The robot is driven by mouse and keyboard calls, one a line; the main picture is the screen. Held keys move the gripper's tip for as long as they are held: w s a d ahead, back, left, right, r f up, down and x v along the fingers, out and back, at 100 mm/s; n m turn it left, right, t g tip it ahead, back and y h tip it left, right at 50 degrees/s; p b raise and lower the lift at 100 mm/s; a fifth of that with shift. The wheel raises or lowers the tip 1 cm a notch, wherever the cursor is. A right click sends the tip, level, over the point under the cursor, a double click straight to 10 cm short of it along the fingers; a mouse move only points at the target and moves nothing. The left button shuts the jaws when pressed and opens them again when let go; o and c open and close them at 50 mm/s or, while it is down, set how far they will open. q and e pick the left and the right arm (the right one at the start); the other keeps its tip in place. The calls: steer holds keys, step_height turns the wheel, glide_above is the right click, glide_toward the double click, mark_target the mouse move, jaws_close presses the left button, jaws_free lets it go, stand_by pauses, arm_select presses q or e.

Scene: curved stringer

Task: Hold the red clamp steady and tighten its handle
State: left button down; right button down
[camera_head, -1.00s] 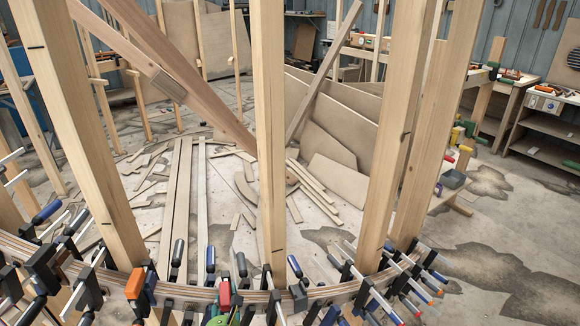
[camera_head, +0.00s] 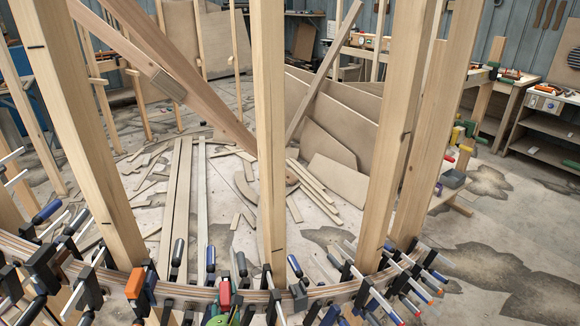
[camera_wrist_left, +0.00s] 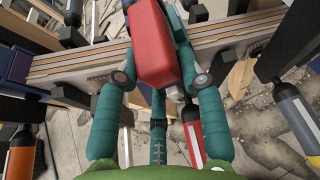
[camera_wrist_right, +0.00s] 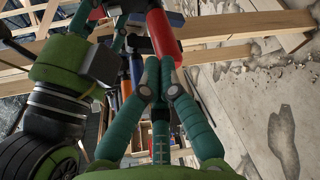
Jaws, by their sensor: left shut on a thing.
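The red clamp (camera_head: 224,294) sits on the curved laminated stringer (camera_head: 260,297) in the head view, among other clamps. In the left wrist view its red block (camera_wrist_left: 155,45) lies between the teal fingers of my left gripper (camera_wrist_left: 160,80), which is shut on it. Only a bit of green of my left gripper (camera_head: 217,321) shows in the head view. In the right wrist view a red handle (camera_wrist_right: 162,35) is just beyond the fingertips of my right gripper (camera_wrist_right: 158,68). Those fingertips are close together; I see no handle between them. The right gripper is hidden in the head view.
Other clamps crowd the stringer on both sides, such as an orange one (camera_head: 135,284) to the left and a black one (camera_head: 299,296) to the right. Upright wooden posts (camera_head: 270,150) stand along it. Loose boards (camera_head: 180,210) lie on the floor beyond.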

arm_select(q)
steer(key=shift+r, duration=0.1)
arm_select(e)
steer(key=shift+w+a, duration=0.15)
steer(key=shift+w, duration=0.5)
steer(key=shift+a+f, duration=0.2)
steer(key=shift+a, duration=0.1)
arm_select(q)
steer(key=shift+d, duration=0.15)
arm_select(e)
steer(key=shift+d+f, duration=0.2)
steer(key=shift+f, duration=0.15)
stand_by(0.6)
steer(key=shift+d+r, duration=0.1)
steer(key=shift+d, duration=0.1)
steer(key=shift+s+d, duration=0.2)
steer(key=shift+s, duration=0.75)
steer(key=shift+s+d, duration=0.25)
steer(key=shift+s, duration=0.75)
steer(key=shift+s+d, duration=0.2)
steer(key=shift+s, duration=0.75)
steer(key=s, duration=0.3)
steer(key=shift+s+d, duration=0.1)
steer(key=shift+d, duration=0.2)
